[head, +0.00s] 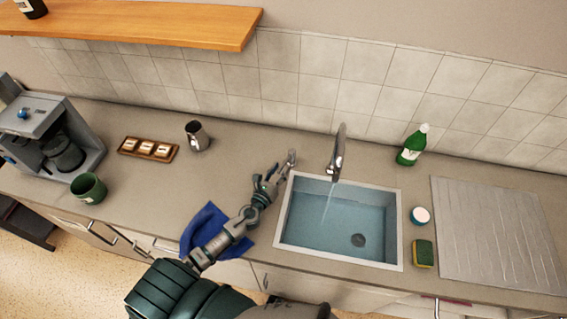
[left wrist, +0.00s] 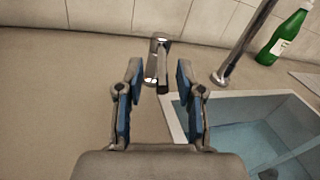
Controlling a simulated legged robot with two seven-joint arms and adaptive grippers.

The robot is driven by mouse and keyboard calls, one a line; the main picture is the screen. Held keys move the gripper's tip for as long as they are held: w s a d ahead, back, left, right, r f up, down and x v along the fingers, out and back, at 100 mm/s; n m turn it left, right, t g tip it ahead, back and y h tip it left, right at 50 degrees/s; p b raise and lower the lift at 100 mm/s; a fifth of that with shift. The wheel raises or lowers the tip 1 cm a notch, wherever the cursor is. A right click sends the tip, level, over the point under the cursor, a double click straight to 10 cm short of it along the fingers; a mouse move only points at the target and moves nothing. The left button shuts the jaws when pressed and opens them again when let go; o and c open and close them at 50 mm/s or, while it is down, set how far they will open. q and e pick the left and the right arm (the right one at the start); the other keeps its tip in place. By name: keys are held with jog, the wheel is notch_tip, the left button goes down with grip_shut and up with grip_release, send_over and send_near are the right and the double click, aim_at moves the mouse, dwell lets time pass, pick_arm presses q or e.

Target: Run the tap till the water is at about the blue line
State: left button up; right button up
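The chrome tap (head: 339,153) stands behind the sink, and a thin stream of water (head: 327,205) falls from it into the basin. The sink (head: 280,232) looks pale blue inside, with a dark drain (head: 358,240) showing at the bottom. I cannot make out a separate blue line or the exact water level. A metal lever (left wrist: 157,62) stands on the counter left of the tap. My left gripper (head: 275,176) is at the sink's back left corner, open, with the lever between or just beyond its fingers (left wrist: 158,80); contact is unclear. My right gripper is out of view.
Right of the sink are a green bottle (head: 411,146), a small white-topped tub (head: 421,215), a sponge (head: 423,254) and a ridged drainer (head: 495,235). Left are a blue cloth (head: 204,221), metal jug (head: 197,136), tray (head: 148,149), green mug (head: 88,188) and coffee machine (head: 45,125).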

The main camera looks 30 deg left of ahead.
aim_at(290, 155)
pick_arm(q)
jog(key=shift+w+d, duration=0.1)
jog(key=shift+w, duration=1.45)
grip_shut()
